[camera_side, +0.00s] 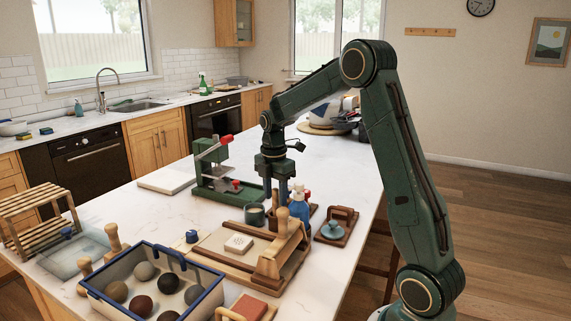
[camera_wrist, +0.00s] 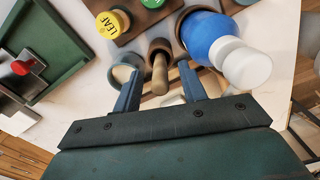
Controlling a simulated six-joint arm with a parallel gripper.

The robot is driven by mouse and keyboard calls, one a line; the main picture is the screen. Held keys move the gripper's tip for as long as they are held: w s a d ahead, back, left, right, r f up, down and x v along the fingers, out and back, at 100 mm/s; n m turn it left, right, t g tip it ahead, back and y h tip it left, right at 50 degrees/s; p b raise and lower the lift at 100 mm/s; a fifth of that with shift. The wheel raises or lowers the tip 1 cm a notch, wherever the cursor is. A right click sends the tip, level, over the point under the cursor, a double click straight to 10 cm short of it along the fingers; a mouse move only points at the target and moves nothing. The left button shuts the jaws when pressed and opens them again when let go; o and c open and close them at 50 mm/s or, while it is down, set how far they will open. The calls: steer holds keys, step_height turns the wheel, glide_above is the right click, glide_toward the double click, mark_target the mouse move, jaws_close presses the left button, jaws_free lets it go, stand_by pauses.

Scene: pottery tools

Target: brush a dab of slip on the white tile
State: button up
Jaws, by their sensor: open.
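My gripper (camera_side: 276,190) points down over the cluster of pots and bottles at the middle of the counter. In the wrist view my gripper (camera_wrist: 158,90) is open, its two blue-grey fingers apart. A wooden-handled tool (camera_wrist: 159,74), likely the brush, stands in a brown holder between and just beyond the fingers; its lower end is hidden. I cannot tell whether a finger touches it. A pale-lined cup (camera_wrist: 122,74) is beside the left finger; it looks like the dark green cup (camera_side: 254,215), contents unclear. The white tile (camera_side: 238,243) lies on a wooden board, front left of my gripper.
A blue bottle with white cap (camera_wrist: 220,45) stands close right of the holder. A yellow-capped bottle (camera_wrist: 112,23) is beyond. A green press (camera_side: 222,175) stands left. A wooden roller (camera_side: 278,252) and blue-rimmed box of balls (camera_side: 150,285) are nearer the front.

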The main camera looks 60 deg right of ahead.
steer(key=shift+r, duration=0.1)
step_height(320, 180, up, 14)
steer(key=shift+a, duration=0.15)
stand_by(0.6)
steer(key=shift+a, duration=0.1)
steer(key=s+a+r+m+t, duration=0.3)
steer(key=s+a+m, duration=0.5)
steer(key=a, duration=0.5)
steer(key=s+a+f+m+t, duration=0.1)
steer(key=s+a+f+m, duration=0.2)
steer(key=s, duration=0.3)
steer(key=s+a+f+m+t, duration=0.1)
steer(key=s+a+f+m, duration=0.2)
steer(key=s+a, duration=0.2)
steer(key=s, duration=0.2)
steer(key=shift+s+f+m+t, duration=0.3)
